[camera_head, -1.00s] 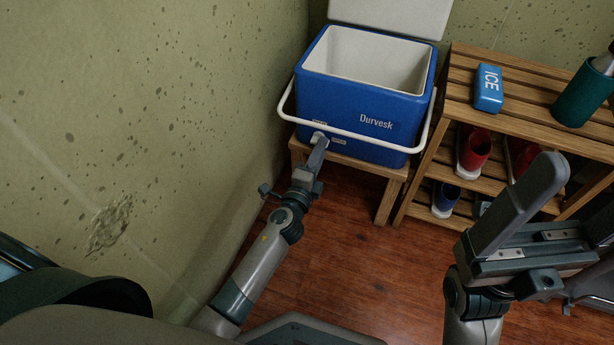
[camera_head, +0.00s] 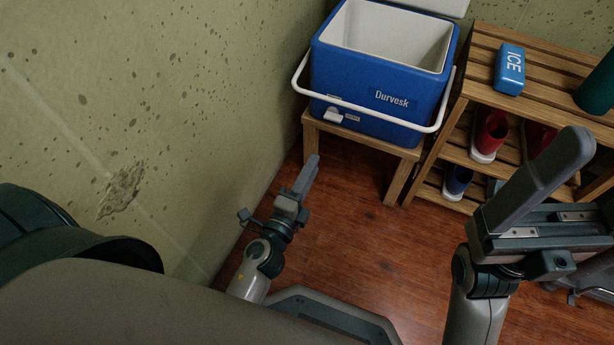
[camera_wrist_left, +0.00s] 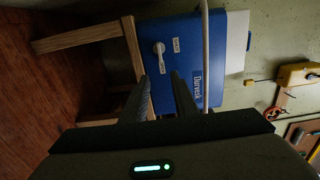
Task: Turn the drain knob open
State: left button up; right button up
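The blue cooler (camera_head: 372,85) with "Durvesk" on its front stands on a low wooden stand. Its white drain knob (camera_head: 333,115) is low on the front face, towards the left; two small pale labels are beside it, too small to read. The left wrist view also shows the knob (camera_wrist_left: 159,48), ahead of the fingertips and clear of them. My left gripper (camera_head: 309,168) is below and in front of the cooler, empty. Its two fingers are apart in the left wrist view (camera_wrist_left: 160,82). My right gripper (camera_head: 580,145) is at the right, far from the knob; its opening cannot be made out.
The cooler's white handle (camera_head: 385,112) hangs across its front, just above the knob. The wooden stand (camera_head: 397,180) is below. A slatted shelf (camera_head: 482,60) at the right holds a blue ice pack (camera_head: 509,69) and boots. A wall is close on the left. The floor in front is clear.

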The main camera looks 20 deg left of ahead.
pick_arm(q)
jog(key=shift+s, duration=1)
